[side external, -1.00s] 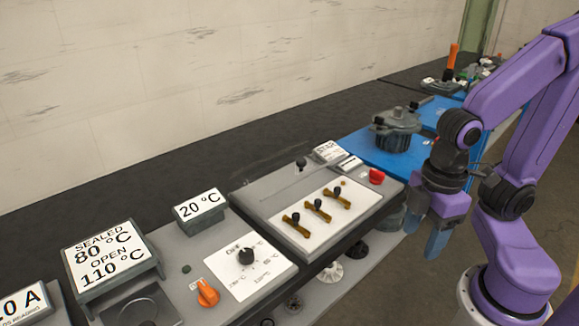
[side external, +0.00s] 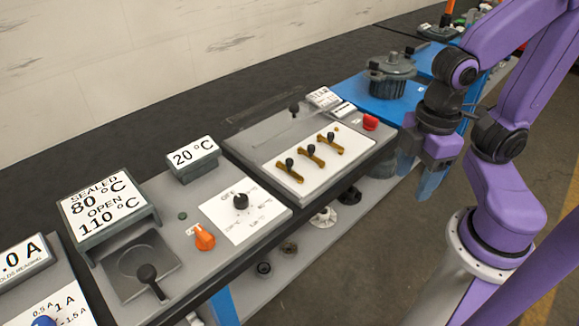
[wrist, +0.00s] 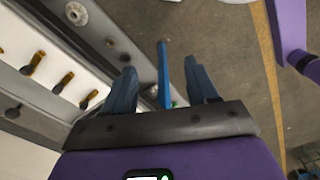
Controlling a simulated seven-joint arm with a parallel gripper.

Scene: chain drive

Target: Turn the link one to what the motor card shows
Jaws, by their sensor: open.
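The motor panel (side external: 262,171) is a grey box with a white plate. On the plate sit three brass links with black knobs: one at the near left (side external: 289,172), one in the middle (side external: 311,154) and one at the far right (side external: 330,143). All three lie at a similar slant. They also show in the wrist view at the left (wrist: 63,83). A small card (side external: 323,97) stands at the panel's back; its print is too small to read. My gripper (side external: 430,180) is open and empty, off the panel's right end. Its fingers show in the wrist view (wrist: 164,88).
A red switch (side external: 371,122) sits on the panel's right corner. A dark pot (side external: 391,75) stands on the blue bench behind. A dial plate (side external: 243,211), an orange knob (side external: 204,237) and temperature cards lie left. Parts sit on a low shelf (side external: 300,243). Floor is clear at right.

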